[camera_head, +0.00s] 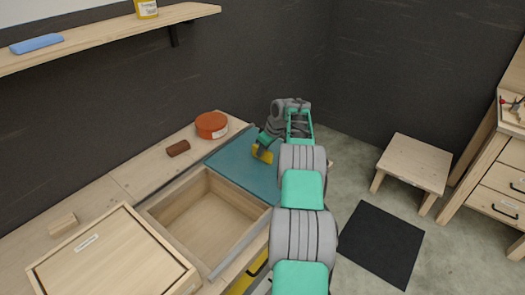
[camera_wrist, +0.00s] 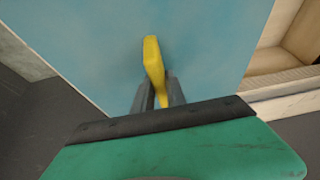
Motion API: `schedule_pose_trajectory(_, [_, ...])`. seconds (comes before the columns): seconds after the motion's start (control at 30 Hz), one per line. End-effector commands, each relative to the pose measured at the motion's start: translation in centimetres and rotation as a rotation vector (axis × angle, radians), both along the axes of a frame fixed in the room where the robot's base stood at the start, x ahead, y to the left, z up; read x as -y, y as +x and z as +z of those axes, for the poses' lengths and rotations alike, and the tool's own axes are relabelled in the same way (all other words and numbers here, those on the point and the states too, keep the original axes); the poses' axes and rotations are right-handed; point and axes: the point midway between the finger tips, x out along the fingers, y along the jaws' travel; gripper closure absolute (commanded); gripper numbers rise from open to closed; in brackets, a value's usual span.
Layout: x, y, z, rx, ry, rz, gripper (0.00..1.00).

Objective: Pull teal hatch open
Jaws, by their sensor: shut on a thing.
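The teal hatch (camera_head: 236,161) is a flat panel on the wooden bench in the head view. It lies to the right of an open, empty wooden compartment (camera_head: 213,212). A yellow handle (camera_head: 262,154) stands on the hatch near its right side. In the wrist view the teal hatch (camera_wrist: 105,45) fills most of the picture, and the yellow handle (camera_wrist: 153,62) rises between my fingers. My gripper (camera_wrist: 158,92) is shut on the yellow handle. In the head view my gripper (camera_head: 264,146) is partly hidden by my wrist.
A closed wooden lid (camera_head: 105,262) lies at the front left. A red round tin (camera_head: 211,125) and a brown block (camera_head: 178,148) stand behind the hatch. A shelf (camera_head: 110,36) hangs above. A stool (camera_head: 414,165) and black mat (camera_head: 372,243) are on the floor at right.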

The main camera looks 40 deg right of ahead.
Motion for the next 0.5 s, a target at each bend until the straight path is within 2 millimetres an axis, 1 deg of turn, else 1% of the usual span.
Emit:
schedule_pose_trajectory(0.03, [-0.05, 0.13, 0.08, 0.005, -0.001, 0.001, 1.00])
schedule_pose_trajectory(0.07, [-0.05, 0.14, 0.08, 0.005, -0.001, 0.001, 0.83])
schedule_pose_trajectory(0.3, [0.11, 0.01, 0.07, 0.003, -0.001, -0.002, 0.63])
schedule_pose_trajectory(0.33, [0.13, 0.00, 0.06, 0.003, -0.001, -0.002, 0.62])
schedule_pose_trajectory(0.5, [0.14, -0.03, 0.05, 0.002, -0.001, -0.002, 0.62])
